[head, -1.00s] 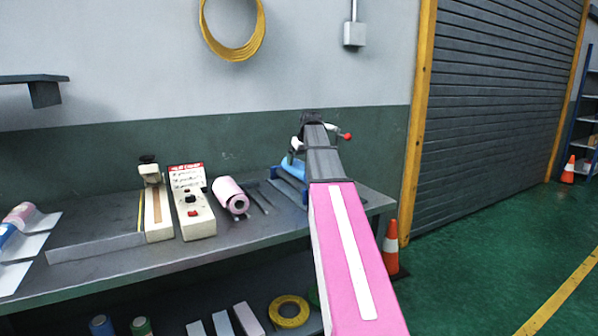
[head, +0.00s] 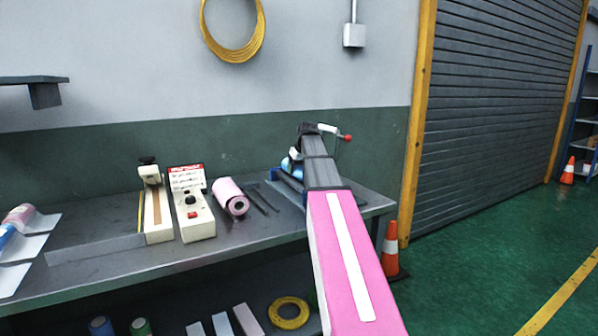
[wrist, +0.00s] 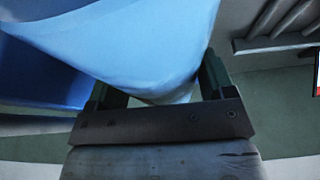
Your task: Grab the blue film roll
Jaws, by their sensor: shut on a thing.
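The blue film roll (wrist: 135,45) fills the upper left of the wrist view, very close to the camera. My gripper (wrist: 160,82) has one dark finger on each side of it and is shut on its lower end. In the head view the blue film roll (head: 297,173) shows only as a small blue patch at the right end of the workbench, left of my arm. My arm hides most of it and the fingers there. I cannot tell whether the roll still touches its support.
The grey workbench (head: 110,262) carries a pink roll (head: 230,196), a control box (head: 193,212) and a sealer-like device (head: 155,208). Rolls and a yellow coil (head: 289,313) lie on the lower shelf. An orange cone (head: 391,248) stands by the bench's right end.

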